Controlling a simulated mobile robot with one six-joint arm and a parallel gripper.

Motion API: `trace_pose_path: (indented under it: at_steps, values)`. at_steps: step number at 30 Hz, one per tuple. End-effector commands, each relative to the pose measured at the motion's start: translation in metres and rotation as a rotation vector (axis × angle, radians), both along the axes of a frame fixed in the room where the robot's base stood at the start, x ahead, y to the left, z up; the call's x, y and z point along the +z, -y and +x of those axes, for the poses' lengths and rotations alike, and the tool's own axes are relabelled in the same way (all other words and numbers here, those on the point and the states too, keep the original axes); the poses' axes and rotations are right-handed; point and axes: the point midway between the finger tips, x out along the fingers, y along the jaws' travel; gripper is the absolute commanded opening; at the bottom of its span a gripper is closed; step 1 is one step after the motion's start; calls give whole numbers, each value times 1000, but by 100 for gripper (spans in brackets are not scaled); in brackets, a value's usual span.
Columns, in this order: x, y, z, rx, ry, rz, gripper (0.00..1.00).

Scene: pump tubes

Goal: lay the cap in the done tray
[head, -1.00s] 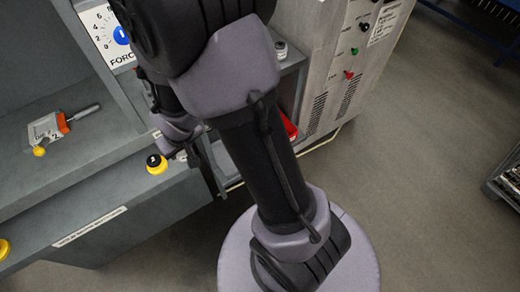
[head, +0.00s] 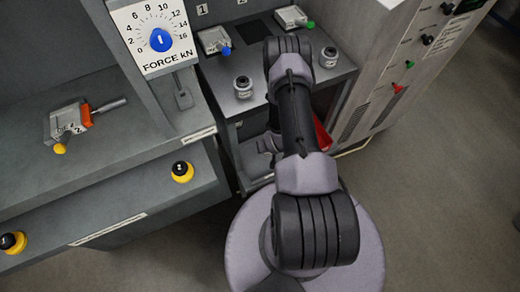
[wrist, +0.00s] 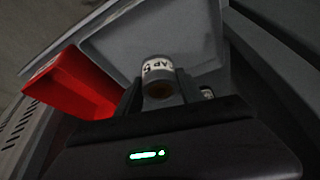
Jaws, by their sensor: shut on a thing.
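The cap (wrist: 158,68), a small grey cylinder with a white label reading "CAP" and a number, shows in the wrist view. My gripper (wrist: 158,84) is shut on it, with a dark finger on each side. Beyond the cap lies a wide grey tray (wrist: 205,30) with a pale rim. A red bin (wrist: 65,88) is left of it. In the head view my arm reaches down at the bench's lower shelf, and the cap is hidden there.
In the head view, part of the red bin (head: 322,133) shows in the bench opening. Two small labelled jars (head: 243,88) (head: 329,57) stand on the bench top above. A grey cabinet (head: 392,70) stands close on the right. A second small round thing (wrist: 207,92) is right of my gripper.

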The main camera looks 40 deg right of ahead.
Motion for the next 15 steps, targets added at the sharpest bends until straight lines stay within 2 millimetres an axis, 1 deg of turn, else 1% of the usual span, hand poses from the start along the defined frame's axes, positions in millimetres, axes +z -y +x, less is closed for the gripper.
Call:
trace_pose_path:
  at_steps: [1, 6, 12, 15]
  values:
    - [-15, -1, -1, 0, -2, 1, 0]
    - [-59, -1, -1, 0, -3, 1, 0]
    - [-94, -1, -1, 1, -2, 1, 0]
    - [-93, -1, 0, 1, -2, 1, 0]
